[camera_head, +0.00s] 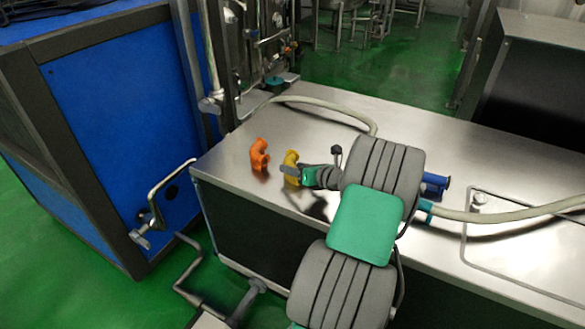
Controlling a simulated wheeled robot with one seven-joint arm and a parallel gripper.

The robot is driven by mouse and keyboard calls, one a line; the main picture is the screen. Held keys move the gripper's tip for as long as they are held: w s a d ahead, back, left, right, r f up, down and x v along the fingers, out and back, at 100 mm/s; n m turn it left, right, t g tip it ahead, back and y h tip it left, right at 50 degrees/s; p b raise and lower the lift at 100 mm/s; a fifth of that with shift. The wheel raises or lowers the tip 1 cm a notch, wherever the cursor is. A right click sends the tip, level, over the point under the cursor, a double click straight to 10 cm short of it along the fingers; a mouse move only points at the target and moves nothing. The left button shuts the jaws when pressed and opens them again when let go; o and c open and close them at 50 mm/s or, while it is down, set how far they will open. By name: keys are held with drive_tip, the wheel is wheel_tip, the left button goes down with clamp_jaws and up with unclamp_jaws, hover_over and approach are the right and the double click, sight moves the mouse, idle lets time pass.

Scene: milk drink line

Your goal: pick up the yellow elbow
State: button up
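The yellow elbow (291,158) stands on the steel table toward its left end. My gripper (289,171) is at the yellow elbow, with a grey finger crossing in front of its lower part. That finger hides part of the elbow. I cannot tell whether the fingers are apart or closed on the elbow, or whether they touch it.
An orange elbow (259,155) stands just left of the yellow one. A blue fitting (436,183) lies to the right, beyond my arm. A pale hose (340,109) curves along the back of the steel table (225,157). A blue cabinet (120,110) stands at left.

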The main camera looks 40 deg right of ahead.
clamp_jaws()
idle(0.3)
